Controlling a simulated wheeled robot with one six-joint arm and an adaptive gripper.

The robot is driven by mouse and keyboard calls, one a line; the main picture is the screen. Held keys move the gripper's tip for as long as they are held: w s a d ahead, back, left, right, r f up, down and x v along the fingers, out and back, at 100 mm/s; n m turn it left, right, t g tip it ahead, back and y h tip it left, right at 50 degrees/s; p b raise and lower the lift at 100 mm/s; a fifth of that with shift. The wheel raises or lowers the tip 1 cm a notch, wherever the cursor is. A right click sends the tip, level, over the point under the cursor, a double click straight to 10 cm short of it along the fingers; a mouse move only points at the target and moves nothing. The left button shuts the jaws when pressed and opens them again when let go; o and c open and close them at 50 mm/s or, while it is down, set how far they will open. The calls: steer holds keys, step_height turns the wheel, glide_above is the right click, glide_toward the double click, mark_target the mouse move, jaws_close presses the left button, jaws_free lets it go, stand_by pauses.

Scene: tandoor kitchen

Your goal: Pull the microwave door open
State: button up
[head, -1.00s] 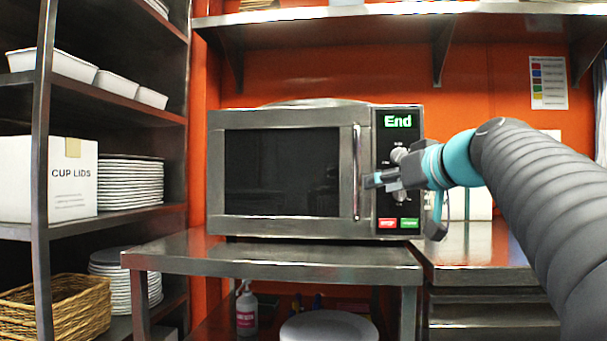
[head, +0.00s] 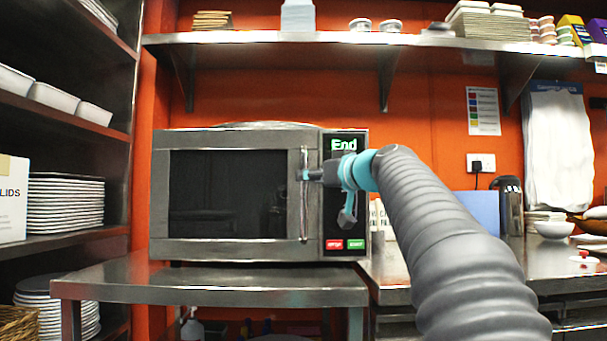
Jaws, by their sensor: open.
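The microwave (head: 235,247) is a steel box with a dark window, standing on a steel table. Its door (head: 225,195) looks shut. The vertical bar handle (head: 304,222) runs along the door's right edge. The control panel to its right shows "End" in green. My gripper (head: 308,175) is at the upper middle of the handle, coming from the right across the panel. Its jaws are open, with the tips overlapping the handle bar in the picture. I cannot tell whether they touch the bar or straddle it. My arm hides part of the panel.
The steel table (head: 215,284) has a bare strip in front of the microwave. Shelves with stacked plates (head: 65,204) stand at left. A loaded wall shelf (head: 330,40) runs above. A counter (head: 450,255) with a blue panel (head: 473,212) extends right.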

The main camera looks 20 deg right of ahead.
steer(key=shift+p+x, duration=0.35)
steer(key=shift+x, duration=1.45)
jaws_close()
